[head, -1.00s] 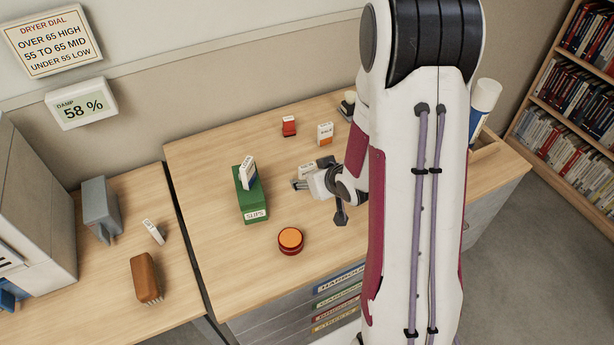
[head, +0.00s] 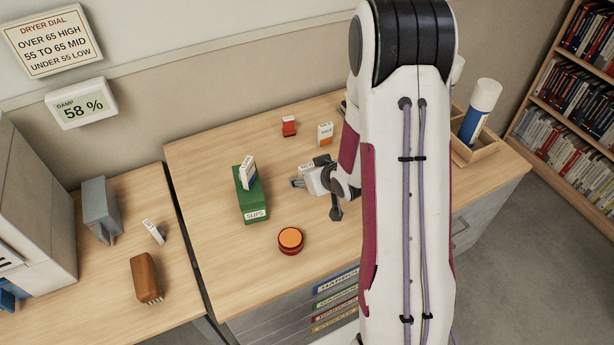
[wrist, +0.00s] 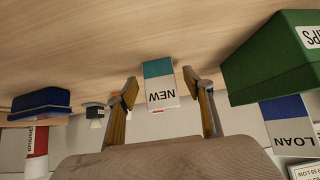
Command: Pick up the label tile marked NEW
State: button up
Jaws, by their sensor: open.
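The label tile marked NEW (wrist: 160,92) is white with a teal band and shows in the wrist view, upside down. It lies between the two fingers of my gripper (wrist: 160,84), with a visible gap on each side. My gripper is open, and I cannot tell how deep the tile sits between the fingers. In the head view my gripper (head: 302,183) is low over the table, right of the green SLIPS box (head: 252,205).
An orange-topped round tin (head: 290,240) stands in front. The table left of the green box is clear.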

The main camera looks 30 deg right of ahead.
jog(key=shift+w+f, duration=0.5)
jog(key=shift+w, duration=0.05)
jog(key=c, duration=1.2)
